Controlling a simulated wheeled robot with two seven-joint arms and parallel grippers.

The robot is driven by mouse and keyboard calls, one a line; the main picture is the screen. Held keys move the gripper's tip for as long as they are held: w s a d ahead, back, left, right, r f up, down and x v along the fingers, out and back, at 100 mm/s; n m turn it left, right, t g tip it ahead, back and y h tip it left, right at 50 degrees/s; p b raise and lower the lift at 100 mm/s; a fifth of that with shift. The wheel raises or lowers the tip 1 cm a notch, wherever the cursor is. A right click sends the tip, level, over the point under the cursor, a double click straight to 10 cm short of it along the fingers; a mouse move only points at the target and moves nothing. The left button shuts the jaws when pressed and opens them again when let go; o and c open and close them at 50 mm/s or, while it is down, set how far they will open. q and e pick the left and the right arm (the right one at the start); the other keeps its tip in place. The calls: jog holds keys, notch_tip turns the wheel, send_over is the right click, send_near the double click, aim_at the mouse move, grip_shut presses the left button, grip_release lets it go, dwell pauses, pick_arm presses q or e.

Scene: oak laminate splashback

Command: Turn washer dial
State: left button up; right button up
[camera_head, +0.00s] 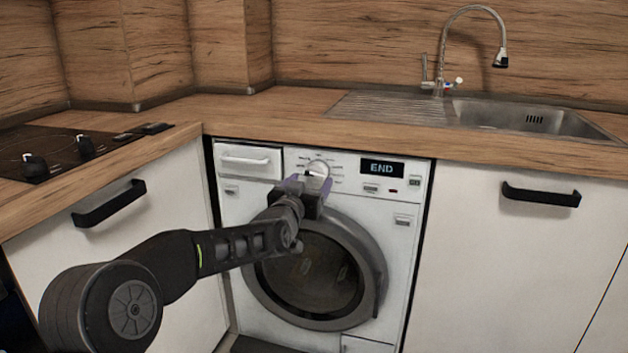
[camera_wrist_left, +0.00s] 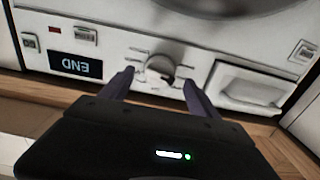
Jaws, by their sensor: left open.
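The washer (camera_head: 400,235) is a white front-loader under the wooden counter, with its round grey door shut. Its dial (camera_head: 319,168) is a round knob at the top middle of the panel, partly hidden by my gripper in the head view. My left gripper (camera_head: 308,182) is in front of the panel at the dial. In the left wrist view, which is upside down, the dial (camera_wrist_left: 160,68) lies between and beyond the two spread fingers of my left gripper (camera_wrist_left: 159,80). I cannot tell whether a finger touches it. The display (camera_head: 382,169) reads END. My right gripper is not in view.
The detergent drawer (camera_head: 250,161) is left of the dial. The wooden counter edge (camera_head: 290,138) runs just above the panel. A hob (camera_head: 60,150) with knobs is at the left, and a sink (camera_head: 520,118) with a tap (camera_head: 440,60) is at the right. Cupboard handles (camera_head: 541,194) stick out.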

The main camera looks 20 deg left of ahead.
aim_at(314, 177)
pick_arm(q)
jog(key=shift+w, duration=1.85)
jog(key=shift+c, duration=0.4)
jog(key=c, duration=1.3)
